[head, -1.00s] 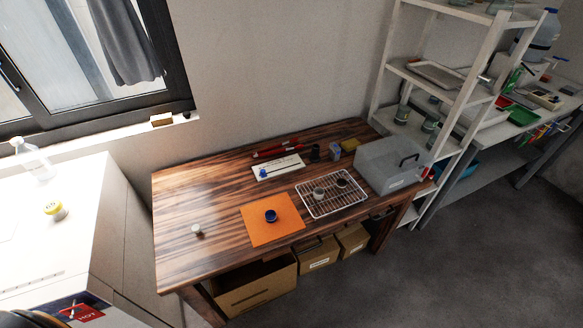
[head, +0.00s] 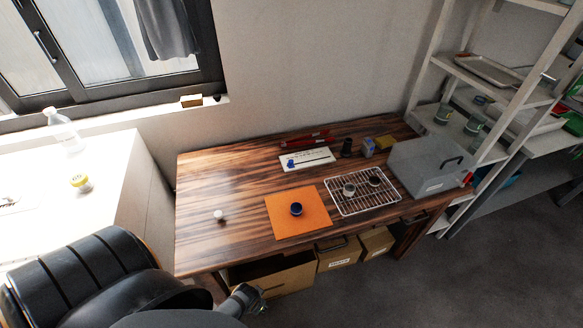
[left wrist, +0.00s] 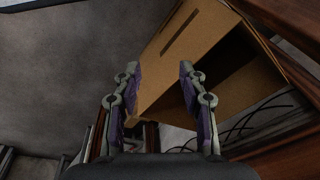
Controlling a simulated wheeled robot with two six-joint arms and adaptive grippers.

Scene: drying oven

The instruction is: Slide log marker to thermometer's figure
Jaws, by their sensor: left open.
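A white log strip (head: 318,154) with a dark slot lies near the back of the wooden table. A blue marker (head: 291,163) sits at the left end of the slot. I cannot make out a thermometer or its figure. My left gripper (head: 250,298) is low at the table's front edge, well in front of the strip and apart from it. In the left wrist view its two fingers (left wrist: 158,72) are spread with nothing between them, facing a cardboard box (left wrist: 190,50). My right gripper is not in view.
An orange mat (head: 285,225) with a blue-rimmed cup (head: 296,209), a wire rack (head: 345,203) with two small cups, and a small white-topped item (head: 219,215) are on the table. Red tools (head: 303,139) lie behind the strip.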

